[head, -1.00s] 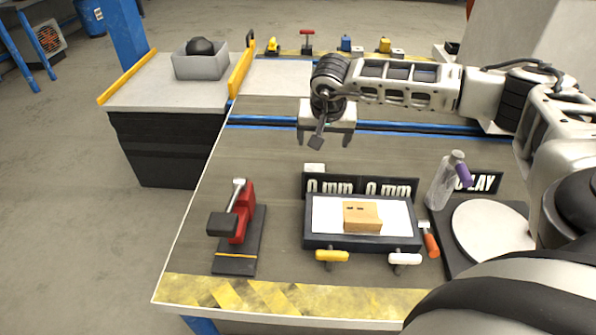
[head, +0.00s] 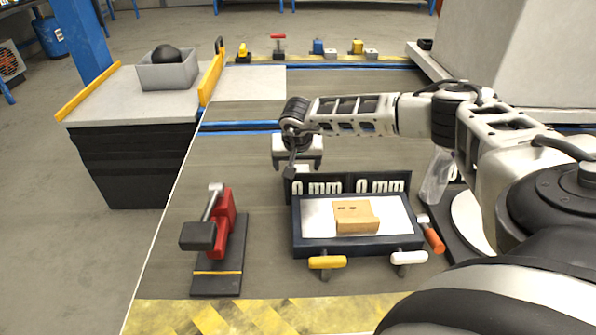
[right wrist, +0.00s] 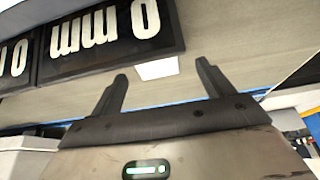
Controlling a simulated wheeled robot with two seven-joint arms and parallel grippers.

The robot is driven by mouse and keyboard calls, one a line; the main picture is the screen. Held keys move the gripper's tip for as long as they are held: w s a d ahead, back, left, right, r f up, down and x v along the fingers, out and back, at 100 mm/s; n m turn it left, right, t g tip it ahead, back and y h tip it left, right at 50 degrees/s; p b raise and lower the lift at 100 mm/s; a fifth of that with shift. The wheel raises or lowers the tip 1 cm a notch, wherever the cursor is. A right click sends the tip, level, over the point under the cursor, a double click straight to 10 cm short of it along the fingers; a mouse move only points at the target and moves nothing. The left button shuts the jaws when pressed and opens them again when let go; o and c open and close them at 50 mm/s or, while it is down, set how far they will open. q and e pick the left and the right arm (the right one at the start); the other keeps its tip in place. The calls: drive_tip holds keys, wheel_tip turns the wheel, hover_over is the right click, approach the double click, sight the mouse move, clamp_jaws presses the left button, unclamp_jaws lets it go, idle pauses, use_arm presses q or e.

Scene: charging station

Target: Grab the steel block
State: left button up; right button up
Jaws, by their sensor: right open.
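A small pale block, which looks like the steel block (right wrist: 157,68), shows in the right wrist view between and beyond my fingertips, beside the dark "0 mm" display. In the head view it is mostly hidden behind my right gripper (head: 298,166). That gripper also shows in the right wrist view (right wrist: 161,72). Its two dark fingers are apart with nothing held, close above the table behind the display. I cannot tell how far the fingertips are from the block. My left gripper is out of view.
The "0 mm" display (head: 346,184) stands just in front of the gripper. Before it a tan block (head: 356,217) sits on a white-topped dark tray (head: 310,240). A red clamp-like tool (head: 225,216) stands left, a clear bottle (head: 436,176) right. The table's left middle is clear.

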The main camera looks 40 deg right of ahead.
sight(298, 171)
drive_tip(key=x, duration=0.1)
drive_tip(key=b+x, duration=0.1)
drive_tip(key=x, duration=0.2)
drive_tip(key=shift+s+f+b, duration=0.15)
drive_tip(key=shift+f+b, duration=0.2)
drive_tip(key=shift+d+f, duration=0.2)
drive_tip(key=shift+f, duration=0.15)
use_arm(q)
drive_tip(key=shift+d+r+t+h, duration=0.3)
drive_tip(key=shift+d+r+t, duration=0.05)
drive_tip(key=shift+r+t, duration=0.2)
use_arm(e)
drive_tip(key=c, duration=1.4)
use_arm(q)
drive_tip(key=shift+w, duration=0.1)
use_arm(e)
drive_tip(key=shift+r, duration=0.15)
drive_tip(key=shift+c, duration=0.2)
